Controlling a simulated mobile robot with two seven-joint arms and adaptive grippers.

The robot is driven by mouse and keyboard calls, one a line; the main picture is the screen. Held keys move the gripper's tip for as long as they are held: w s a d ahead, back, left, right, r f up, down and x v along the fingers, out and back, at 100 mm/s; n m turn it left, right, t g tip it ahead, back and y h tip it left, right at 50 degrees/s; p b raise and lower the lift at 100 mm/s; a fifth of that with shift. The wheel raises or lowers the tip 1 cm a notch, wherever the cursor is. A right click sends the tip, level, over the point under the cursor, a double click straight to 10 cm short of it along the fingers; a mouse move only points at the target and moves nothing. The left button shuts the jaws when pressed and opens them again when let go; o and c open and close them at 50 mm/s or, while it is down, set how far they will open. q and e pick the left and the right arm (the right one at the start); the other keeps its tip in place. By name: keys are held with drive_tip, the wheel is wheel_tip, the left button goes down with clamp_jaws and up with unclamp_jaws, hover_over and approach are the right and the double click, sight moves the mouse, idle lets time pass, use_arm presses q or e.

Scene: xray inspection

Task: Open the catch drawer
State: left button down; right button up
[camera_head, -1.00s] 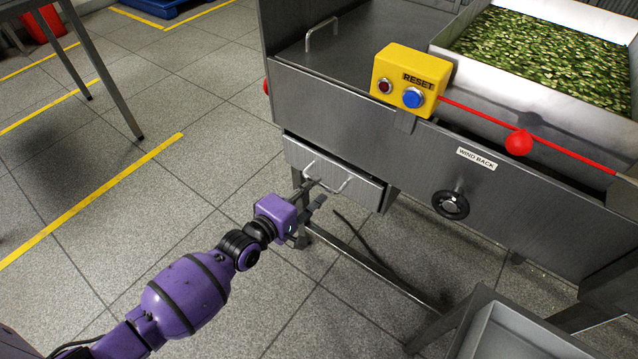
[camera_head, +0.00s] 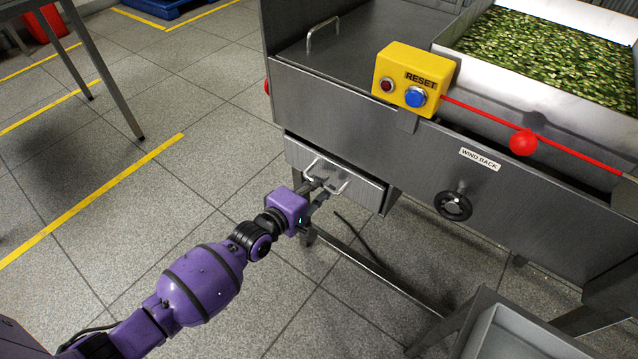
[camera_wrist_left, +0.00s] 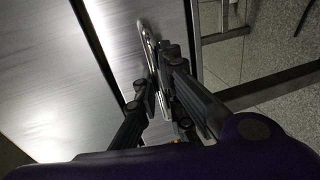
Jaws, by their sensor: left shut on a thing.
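The catch drawer (camera_head: 358,187) is a grey metal drawer under the left end of the steel machine. It looks closed, with its front close under the machine body. Its bar handle (camera_head: 311,167) stands out from the drawer front. My left gripper (camera_head: 322,188) is at the handle. In the left wrist view the fingers of my left gripper (camera_wrist_left: 157,92) are closed around the handle (camera_wrist_left: 148,50), and the drawer front lies to the left. The fingers hide part of the handle. My right gripper is not in view.
A yellow reset box (camera_head: 411,79) with a blue button sits above the drawer. A black knob (camera_head: 453,205) is right of it. A steel tray (camera_head: 510,335) stands at the lower right.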

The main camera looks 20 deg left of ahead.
use_arm(q)
drive_tip(key=f+p+v, duration=0.2)
drive_tip(key=v, duration=0.9)
drive_tip(key=f+p+v, duration=0.2)
drive_tip(key=v, duration=1)
drive_tip(key=shift+s+a+f+p, duration=0.2)
drive_tip(key=shift+s+a+p, duration=0.15)
drive_tip(key=shift+s, duration=0.35)
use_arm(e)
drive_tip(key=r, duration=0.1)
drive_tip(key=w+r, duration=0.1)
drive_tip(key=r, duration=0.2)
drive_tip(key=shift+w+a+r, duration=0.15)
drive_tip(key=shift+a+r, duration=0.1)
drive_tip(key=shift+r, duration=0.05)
use_arm(q)
drive_tip(key=c, duration=1.8)
unclamp_jaws()
drive_tip(key=shift+c, duration=0.2)
